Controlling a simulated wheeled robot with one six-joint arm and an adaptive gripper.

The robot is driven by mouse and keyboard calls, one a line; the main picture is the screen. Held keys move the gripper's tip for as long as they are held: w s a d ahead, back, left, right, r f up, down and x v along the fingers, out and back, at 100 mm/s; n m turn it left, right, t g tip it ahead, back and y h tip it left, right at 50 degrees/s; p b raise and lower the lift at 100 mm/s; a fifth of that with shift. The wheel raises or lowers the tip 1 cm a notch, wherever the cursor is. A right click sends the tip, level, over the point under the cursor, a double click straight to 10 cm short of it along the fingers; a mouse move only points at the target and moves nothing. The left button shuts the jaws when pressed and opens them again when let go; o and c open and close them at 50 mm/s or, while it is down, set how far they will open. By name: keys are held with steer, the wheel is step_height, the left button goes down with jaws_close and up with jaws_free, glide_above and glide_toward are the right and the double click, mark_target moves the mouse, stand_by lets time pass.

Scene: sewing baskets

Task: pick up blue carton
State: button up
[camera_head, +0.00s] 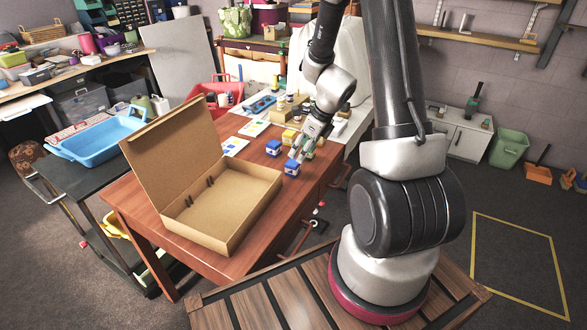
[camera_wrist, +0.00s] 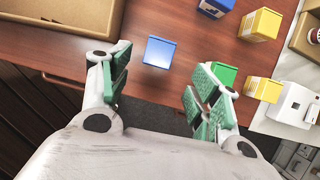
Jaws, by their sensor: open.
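A blue carton (camera_head: 291,168) with a white lower part stands near the front edge of the wooden table. In the wrist view its plain blue top (camera_wrist: 160,51) shows ahead of the gap between my fingers. My gripper (camera_head: 298,154) is just above and beside it in the head view. In the wrist view my gripper (camera_wrist: 157,74) has its green-padded fingers spread apart with nothing between them. A second blue carton (camera_head: 273,147) stands farther back, and it shows at the top of the wrist view (camera_wrist: 214,7).
An open cardboard box (camera_head: 247,235) stands to the left on the table. Yellow cartons (camera_wrist: 260,24) (camera_wrist: 263,89) and a green carton (camera_wrist: 224,75) stand to the right in the wrist view, the green one close to my right finger. Bare tabletop lies around the nearer blue carton.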

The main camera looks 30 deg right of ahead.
mark_target(293, 162)
steer(key=x, duration=0.7)
steer(key=shift+w+a+f, duration=0.25)
steer(key=shift+a+f, duration=0.05)
steer(key=shift+a, duration=0.05)
steer(key=shift+c, duration=0.3)
steer(key=c, duration=1.1)
